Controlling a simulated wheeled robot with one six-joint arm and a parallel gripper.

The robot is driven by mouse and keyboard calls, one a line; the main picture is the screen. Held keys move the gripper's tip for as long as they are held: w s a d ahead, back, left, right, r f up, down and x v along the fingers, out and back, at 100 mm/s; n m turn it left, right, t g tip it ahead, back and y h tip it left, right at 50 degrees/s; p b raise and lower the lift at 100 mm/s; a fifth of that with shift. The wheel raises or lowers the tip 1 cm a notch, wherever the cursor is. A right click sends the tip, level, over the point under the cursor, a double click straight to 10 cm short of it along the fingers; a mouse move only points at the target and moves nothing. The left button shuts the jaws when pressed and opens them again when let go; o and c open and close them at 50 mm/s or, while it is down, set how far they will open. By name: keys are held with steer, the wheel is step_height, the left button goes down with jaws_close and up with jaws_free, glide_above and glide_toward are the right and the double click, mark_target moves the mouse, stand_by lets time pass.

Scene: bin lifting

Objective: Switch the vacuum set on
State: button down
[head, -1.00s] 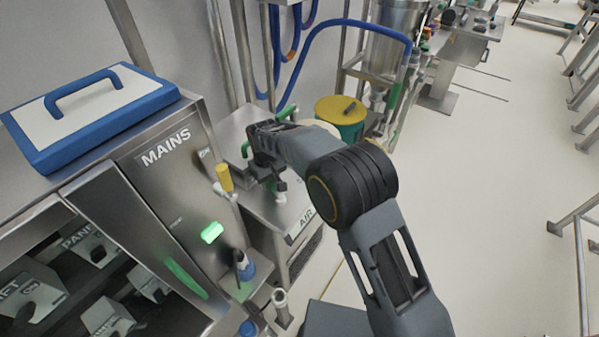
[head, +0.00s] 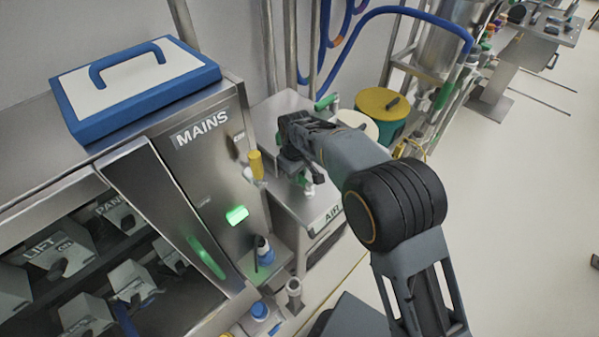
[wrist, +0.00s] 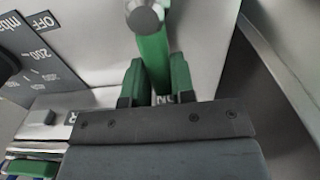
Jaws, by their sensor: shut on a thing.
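In the wrist view a green lever (wrist: 152,50) with a round grey end stands between the two green finger pads of my gripper (wrist: 158,82). My gripper is shut on this lever. A dark plate with OFF (wrist: 45,20) and a scale shows at the upper left; part of an ON mark (wrist: 168,100) shows between the fingers. In the head view my gripper (head: 290,165) is at the steel cabinet marked AIR (head: 335,215); its fingertips and the lever are hard to make out there. No vacuum label is readable.
The MAINS cabinet (head: 185,165) with a lit green lamp (head: 237,215) and a yellow-handled lever (head: 256,165) stands left of my arm. A blue-edged case (head: 140,85) lies on top. A yellow-lidded drum (head: 384,104) stands behind. Floor at right is open.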

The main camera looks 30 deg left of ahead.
steer(key=shift+s, duration=0.1)
steer(key=c, duration=1.1)
jaws_free()
steer(key=shift+s+a, duration=0.1)
steer(key=shift+a, duration=0.05)
steer(key=shift+o, duration=0.7)
steer(key=shift+w+r, duration=0.1)
steer(key=shift+w, duration=0.1)
step_height(320, 180, up, 14)
steer(key=shift+f, duration=0.2)
